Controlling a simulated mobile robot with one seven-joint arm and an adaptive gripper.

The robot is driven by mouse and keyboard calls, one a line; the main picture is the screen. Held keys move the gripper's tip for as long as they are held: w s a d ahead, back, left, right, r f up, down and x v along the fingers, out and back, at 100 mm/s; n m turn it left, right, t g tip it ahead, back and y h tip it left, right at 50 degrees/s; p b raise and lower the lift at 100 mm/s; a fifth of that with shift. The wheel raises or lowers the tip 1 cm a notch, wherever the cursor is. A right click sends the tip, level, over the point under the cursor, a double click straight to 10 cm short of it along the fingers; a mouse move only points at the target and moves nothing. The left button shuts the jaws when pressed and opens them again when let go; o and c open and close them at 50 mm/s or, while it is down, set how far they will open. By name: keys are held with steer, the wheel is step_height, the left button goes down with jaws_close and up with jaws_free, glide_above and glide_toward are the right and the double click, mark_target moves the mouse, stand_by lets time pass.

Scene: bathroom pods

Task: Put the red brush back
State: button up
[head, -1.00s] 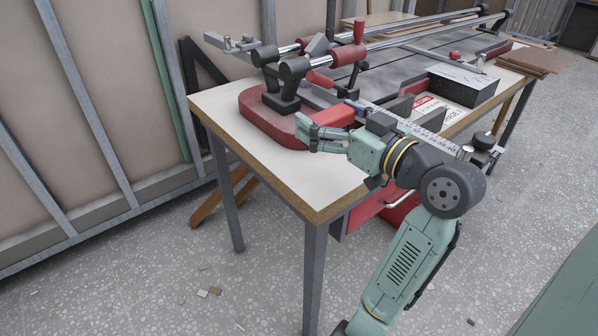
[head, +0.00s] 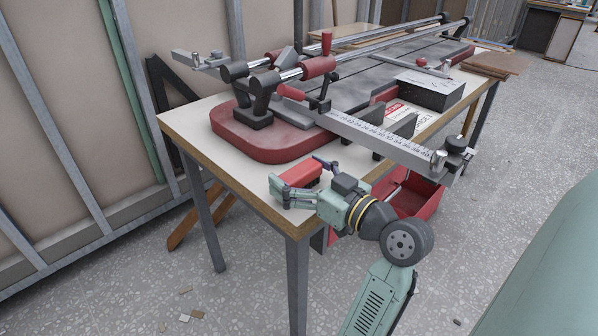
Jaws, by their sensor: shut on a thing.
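The red brush (head: 300,174) is a red block with a dark bluish part at its right end. My gripper (head: 287,192) is shut on it, at the near corner of the table (head: 188,122). The green fingers hide the brush's lower side. It looks held just above the white tabletop, but I cannot tell whether it touches.
A cutting machine with a red base (head: 262,142), chrome rails and a long ruler arm (head: 385,140) fills most of the table. A dark grey box (head: 428,92) stands on it. A red open bin (head: 418,197) is at the table's front side.

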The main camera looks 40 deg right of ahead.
steer(key=shift+f, duration=0.1)
steer(key=o, duration=1.1)
steer(key=shift+r, duration=0.25)
steer(key=s, duration=0.4)
steer(key=s+b, duration=0.1)
steer(key=s, duration=0.3)
steer(key=s+d+b, duration=0.1)
steer(key=s, duration=0.3)
steer(key=shift+f, duration=0.1)
